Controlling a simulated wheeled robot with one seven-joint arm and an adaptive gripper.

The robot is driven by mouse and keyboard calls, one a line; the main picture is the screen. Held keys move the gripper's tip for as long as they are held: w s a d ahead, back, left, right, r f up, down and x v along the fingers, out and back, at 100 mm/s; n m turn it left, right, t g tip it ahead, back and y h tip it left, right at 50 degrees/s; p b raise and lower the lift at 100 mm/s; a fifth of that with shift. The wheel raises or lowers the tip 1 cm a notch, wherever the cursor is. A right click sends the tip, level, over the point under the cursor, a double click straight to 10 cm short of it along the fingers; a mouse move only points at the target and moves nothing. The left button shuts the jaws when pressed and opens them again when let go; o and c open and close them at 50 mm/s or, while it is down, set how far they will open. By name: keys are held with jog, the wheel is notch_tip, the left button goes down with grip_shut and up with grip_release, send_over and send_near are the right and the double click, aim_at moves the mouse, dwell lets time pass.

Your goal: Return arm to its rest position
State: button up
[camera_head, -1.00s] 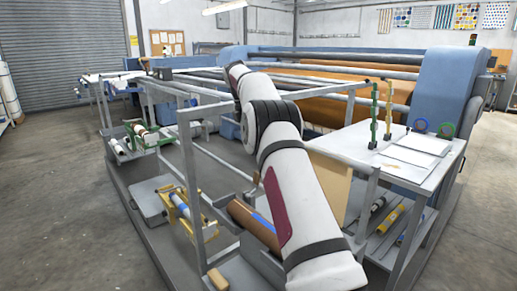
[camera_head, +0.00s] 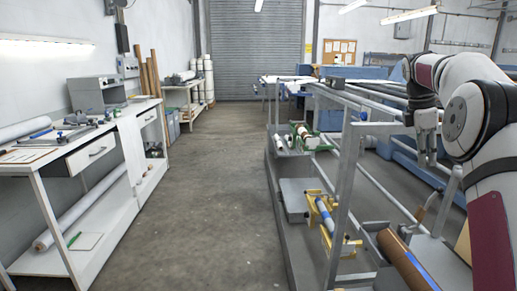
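My arm (camera_head: 470,110) stands at the right edge of the head view, white with dark joints and a dark red panel. It is bent, with its far end hanging down. My gripper (camera_head: 427,160) points downward at that end, in front of the grey frame of the press. Its dark fingers look small, and I cannot tell whether they are apart or closed. I see nothing clearly held in it. The lower part of my arm is cut off by the picture edge.
The grey press frame (camera_head: 345,185) with yellow and green roll holders stands close on the right. A white workbench (camera_head: 50,180) with tools and rolls lines the left wall. A clear concrete aisle (camera_head: 205,190) runs between them to a roller shutter (camera_head: 243,50).

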jog(key=s+a+r+m+t+y+p, duration=0.1)
jog(key=s+a+r+m+p, duration=0.15)
jog(key=s+a+r, duration=0.5)
jog(key=s+a+r+m+t+p, duration=0.1)
jog(key=s+a+r+m, duration=0.3)
jog(key=s+a, duration=0.65)
jog(key=s+a+f+m+p, duration=0.1)
jog(key=s+a+f+m, duration=0.1)
jog(key=s, duration=0.6)
jog(key=s+a+f+m+t+y, duration=0.1)
jog(key=s+a+f+m, duration=0.2)
jog(key=s, duration=0.6)
jog(key=s+a+f+m+t+y+p, duration=0.1)
jog(key=s+a+f+m, duration=0.2)
jog(key=s, duration=0.5)
jog(key=shift+s+a+f+p, duration=0.2)
jog(key=shift+a+f+p, duration=0.15)
jog(key=shift+a+f, duration=0.5)
jog(key=shift+r, duration=0.15)
